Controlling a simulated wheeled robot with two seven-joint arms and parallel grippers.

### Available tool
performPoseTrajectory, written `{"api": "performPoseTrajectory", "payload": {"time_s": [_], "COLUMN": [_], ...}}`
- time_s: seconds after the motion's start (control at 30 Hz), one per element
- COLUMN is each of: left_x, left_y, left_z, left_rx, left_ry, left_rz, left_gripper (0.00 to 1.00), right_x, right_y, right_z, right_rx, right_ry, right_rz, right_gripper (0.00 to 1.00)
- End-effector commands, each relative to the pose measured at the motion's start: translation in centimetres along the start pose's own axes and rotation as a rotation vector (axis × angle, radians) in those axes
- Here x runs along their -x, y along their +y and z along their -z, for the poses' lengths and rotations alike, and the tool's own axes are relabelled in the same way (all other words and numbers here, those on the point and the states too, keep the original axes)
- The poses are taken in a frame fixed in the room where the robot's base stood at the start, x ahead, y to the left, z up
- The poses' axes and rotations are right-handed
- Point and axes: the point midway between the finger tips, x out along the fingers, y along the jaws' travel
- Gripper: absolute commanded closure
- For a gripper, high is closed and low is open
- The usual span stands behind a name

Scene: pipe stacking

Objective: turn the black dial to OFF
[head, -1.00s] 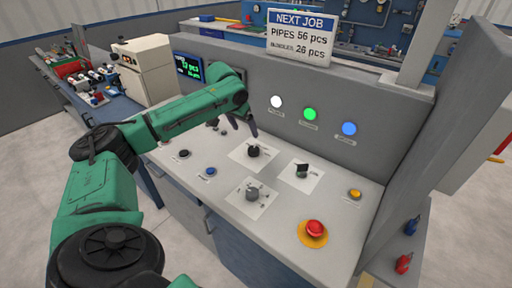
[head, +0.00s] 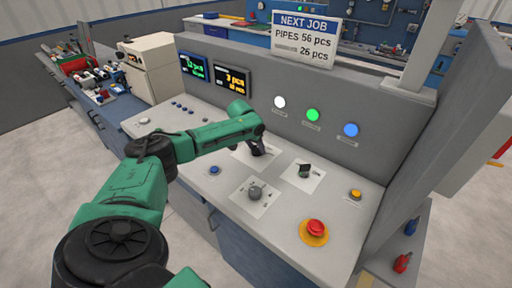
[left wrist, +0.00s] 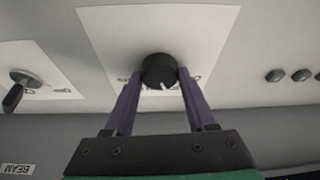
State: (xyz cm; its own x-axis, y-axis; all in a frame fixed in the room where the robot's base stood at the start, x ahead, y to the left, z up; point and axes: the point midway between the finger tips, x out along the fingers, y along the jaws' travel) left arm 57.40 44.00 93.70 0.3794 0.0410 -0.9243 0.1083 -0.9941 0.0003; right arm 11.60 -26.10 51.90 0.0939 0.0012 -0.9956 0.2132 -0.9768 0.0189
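The black dial (left wrist: 158,71) is round with a white pointer mark, on a white label sheet (left wrist: 110,35). In the left wrist view the mark points down toward the gripper, slightly right. The label's print is partly hidden and too small to read. My left gripper (left wrist: 159,76) has its two purple fingers apart, one at each side of the dial. I cannot tell whether the tips touch it. In the head view the left gripper (head: 259,148) reaches down over the dial and mostly hides it. My right gripper is in neither view.
A black lever switch (head: 304,171), a grey knob (head: 255,192), a red button (head: 315,228) and a yellow button (head: 355,194) stand on the grey console (head: 285,215). The upright panel behind carries white, green and blue lamps (head: 313,115).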

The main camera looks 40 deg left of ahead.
Motion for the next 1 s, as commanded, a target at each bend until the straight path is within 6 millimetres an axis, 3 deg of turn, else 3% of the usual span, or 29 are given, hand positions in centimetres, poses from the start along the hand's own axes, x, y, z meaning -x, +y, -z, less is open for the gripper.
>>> {"api": "performPoseTrajectory", "payload": {"time_s": [0.03,0.07,0.47,1.0], "left_x": [0.0,0.0,0.3,0.2], "left_y": [0.0,0.0,0.1,0.3], "left_z": [0.0,0.0,0.1,0.1], "left_rx": [0.0,0.0,0.065,0.435], "left_ry": [0.001,0.001,-0.001,-0.001], "left_rz": [0.001,0.001,0.027,0.178], "left_gripper": [0.9,0.99,0.99,0.99], "right_x": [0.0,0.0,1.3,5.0], "right_y": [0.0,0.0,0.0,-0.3], "right_z": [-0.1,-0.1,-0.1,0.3], "right_rx": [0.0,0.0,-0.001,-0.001], "right_ry": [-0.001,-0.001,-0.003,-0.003], "right_rz": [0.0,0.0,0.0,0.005], "right_gripper": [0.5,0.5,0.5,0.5]}}
